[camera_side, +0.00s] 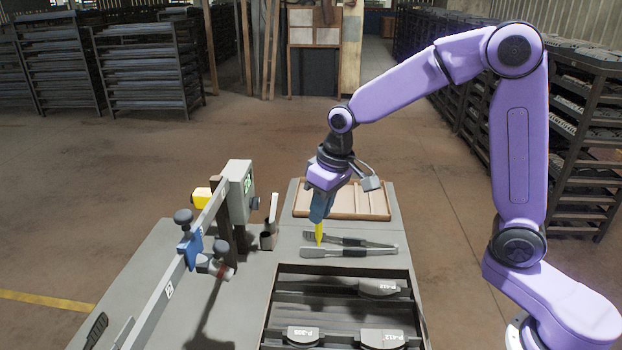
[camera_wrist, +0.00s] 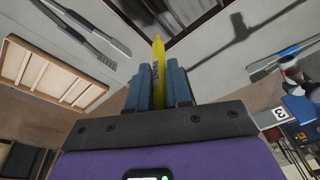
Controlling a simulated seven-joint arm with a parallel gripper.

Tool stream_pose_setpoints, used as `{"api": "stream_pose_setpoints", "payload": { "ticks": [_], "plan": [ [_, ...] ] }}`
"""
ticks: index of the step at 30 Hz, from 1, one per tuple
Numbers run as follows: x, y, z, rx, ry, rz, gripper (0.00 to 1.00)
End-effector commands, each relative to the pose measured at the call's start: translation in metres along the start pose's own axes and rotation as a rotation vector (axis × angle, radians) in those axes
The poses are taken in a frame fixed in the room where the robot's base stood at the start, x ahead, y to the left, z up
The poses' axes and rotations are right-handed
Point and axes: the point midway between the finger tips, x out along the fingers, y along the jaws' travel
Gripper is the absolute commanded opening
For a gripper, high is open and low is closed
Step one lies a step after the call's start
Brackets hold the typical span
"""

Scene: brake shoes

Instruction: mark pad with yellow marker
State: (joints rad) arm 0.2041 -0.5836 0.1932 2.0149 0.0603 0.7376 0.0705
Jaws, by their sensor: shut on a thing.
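The yellow marker (camera_side: 319,232) is held point-down in my gripper (camera_side: 319,215), above the grey table. In the wrist view the marker (camera_wrist: 159,58) stands between the two blue fingers of my gripper (camera_wrist: 158,85), which are shut on it. Brake pads lie in a dark tray (camera_side: 267,311): one pad (camera_side: 379,288) at the back right, marked P-418, one (camera_side: 304,337) at the front left and one (camera_side: 383,339) at the front right. The marker is behind the tray in the side view, apart from the pads.
A measuring stand (camera_side: 240,192) with a long rail rises left of the tray. A small dark holder (camera_side: 267,241) stands beside it.

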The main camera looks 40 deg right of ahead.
Motion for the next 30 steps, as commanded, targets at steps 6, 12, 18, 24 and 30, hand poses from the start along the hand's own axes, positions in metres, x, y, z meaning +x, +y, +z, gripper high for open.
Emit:
{"api": "stream_pose_setpoints", "payload": {
  "ticks": [6, 12, 18, 24, 30],
  "plan": [
    [0.016, -0.036, 0.084, -0.005, -0.219, 0.026, 0.0],
    [0.02, -0.048, 0.146, -0.005, -0.371, 0.045, 0.0],
    [0.02, -0.05, 0.173, -0.005, -0.438, 0.052, 0.0],
    [0.028, -0.049, 0.179, -0.006, -0.449, 0.054, 0.0],
    [0.047, -0.048, 0.182, -0.004, -0.448, 0.053, 0.0]
  ]
}}
